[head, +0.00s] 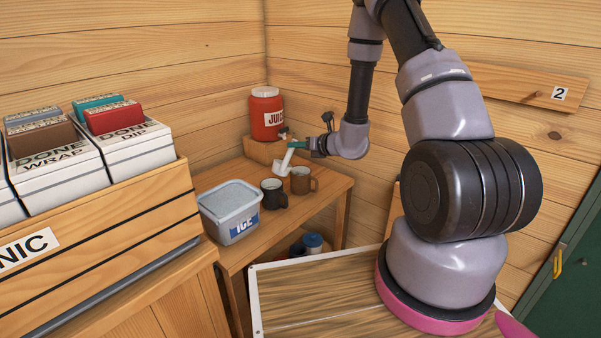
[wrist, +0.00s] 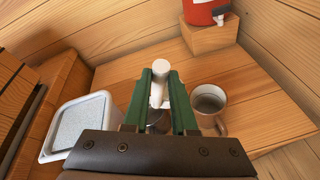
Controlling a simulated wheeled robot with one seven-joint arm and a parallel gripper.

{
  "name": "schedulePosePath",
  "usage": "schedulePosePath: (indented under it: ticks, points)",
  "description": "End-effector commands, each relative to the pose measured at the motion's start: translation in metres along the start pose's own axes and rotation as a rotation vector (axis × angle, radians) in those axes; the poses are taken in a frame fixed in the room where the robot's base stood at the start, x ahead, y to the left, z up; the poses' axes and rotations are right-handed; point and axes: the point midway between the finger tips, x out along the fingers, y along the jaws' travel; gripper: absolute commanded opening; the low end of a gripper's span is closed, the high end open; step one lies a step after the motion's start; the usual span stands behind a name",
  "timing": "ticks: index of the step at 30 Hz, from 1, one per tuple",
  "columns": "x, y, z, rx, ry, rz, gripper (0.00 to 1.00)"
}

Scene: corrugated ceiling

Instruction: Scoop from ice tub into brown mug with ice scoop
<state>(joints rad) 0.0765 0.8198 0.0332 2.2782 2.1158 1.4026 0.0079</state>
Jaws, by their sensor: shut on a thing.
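My gripper (head: 299,146) has green fingers and is shut on the white ice scoop (head: 286,161), which hangs tilted downward. The scoop's lower end is above the table, close to the brown mug (head: 302,183) and the black mug (head: 272,197). In the wrist view the scoop (wrist: 158,84) sits between the fingers, with the brown mug (wrist: 212,122) just to the right. The black mug is partly hidden below the gripper. The ice tub (head: 231,227), white with a blue label, stands left of both mugs and looks full of pale ice. Whether the scoop holds ice cannot be told.
A red juice jug (head: 266,116) stands on a wooden block at the back of the table (head: 329,187). A wooden crate (head: 110,225) with boxes of packets is at the left. A blue-lidded container (head: 313,241) sits on a lower level. The table's right side is clear.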

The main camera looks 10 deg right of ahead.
Motion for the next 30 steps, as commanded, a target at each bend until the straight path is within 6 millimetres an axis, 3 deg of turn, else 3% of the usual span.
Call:
schedulePosePath:
  ticks: [30]
  points:
    - [-0.005, -0.027, 0.008, 0.124, -0.01, 0.052, 0.0]
